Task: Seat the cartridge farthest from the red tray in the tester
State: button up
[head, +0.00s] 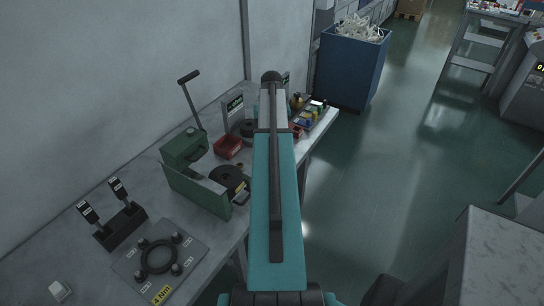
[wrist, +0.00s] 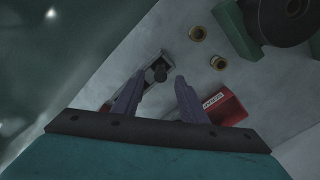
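In the wrist view, two small brass-rimmed round pieces, which look like the cartridges, stand on the bench. One (wrist: 197,33) is farther from the red tray (wrist: 224,106); the other (wrist: 218,62) is nearer it. The red tray also shows in the head view (head: 228,148). My gripper (wrist: 161,79) is open, its two purple fingers apart with nothing held. Beyond the fingertips is a small metal fixture (wrist: 149,67) with a dark knob; I cannot tell whether it is the tester. My arm hides this part of the bench in the head view.
A green machine (head: 182,149) with a lever and a black disc stands left of my arm; its corner shows top right in the wrist view (wrist: 236,27). A ring fixture (head: 128,269) lies nearer. A blue bin (head: 346,72) stands beyond the bench.

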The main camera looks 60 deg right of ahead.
jog(key=shift+a+f+b, duration=0.1)
jog(key=shift+f+b, duration=0.9)
jog(key=shift+f, duration=0.85)
grip_shut()
